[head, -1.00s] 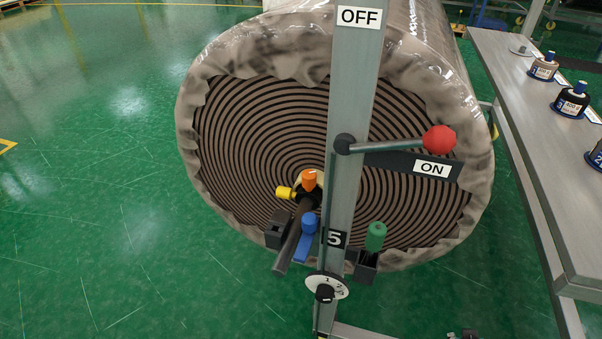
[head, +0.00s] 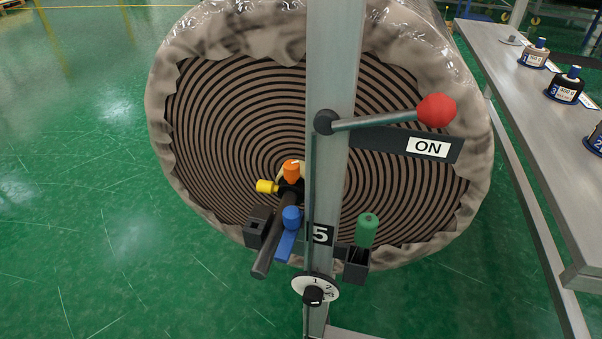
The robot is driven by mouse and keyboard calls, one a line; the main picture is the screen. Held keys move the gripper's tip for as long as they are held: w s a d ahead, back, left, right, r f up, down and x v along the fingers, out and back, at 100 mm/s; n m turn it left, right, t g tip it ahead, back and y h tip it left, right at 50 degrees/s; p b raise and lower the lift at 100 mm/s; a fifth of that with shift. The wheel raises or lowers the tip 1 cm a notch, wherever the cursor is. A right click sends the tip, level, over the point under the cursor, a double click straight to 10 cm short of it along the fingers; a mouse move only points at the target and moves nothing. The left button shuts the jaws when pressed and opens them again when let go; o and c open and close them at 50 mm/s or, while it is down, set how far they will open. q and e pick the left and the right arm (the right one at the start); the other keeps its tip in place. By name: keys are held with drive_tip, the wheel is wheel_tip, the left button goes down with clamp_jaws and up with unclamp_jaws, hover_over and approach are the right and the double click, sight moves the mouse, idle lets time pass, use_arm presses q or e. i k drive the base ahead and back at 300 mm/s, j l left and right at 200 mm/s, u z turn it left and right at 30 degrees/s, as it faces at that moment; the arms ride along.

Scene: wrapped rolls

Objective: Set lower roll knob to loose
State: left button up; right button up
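The wrapped roll (head: 220,120) stands end-on behind a grey metal post (head: 333,60), its dark spiral end facing me. Low on the post is a white round dial (head: 325,281) with a black knob (head: 313,296); the digits 1 and 2 show, but no word "loose" is readable. Above it is a plate marked 5 (head: 320,235). At the roll's core are an orange knob (head: 291,172), a yellow knob (head: 267,187) and a blue knob (head: 291,217) on a blue bar. Neither of my grippers is in view.
A lever with a red ball (head: 437,110) points right, above an ON label (head: 428,147). A green handle (head: 367,230) stands by a black box (head: 356,265). A grey table (head: 500,100) with bottles is at right. Green floor (head: 80,180) is clear at left.

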sight(292, 167)
drive_tip(key=k+z, duration=0.45)
drive_tip(key=k+l+z, duration=0.1)
drive_tip(key=k+z, duration=0.3)
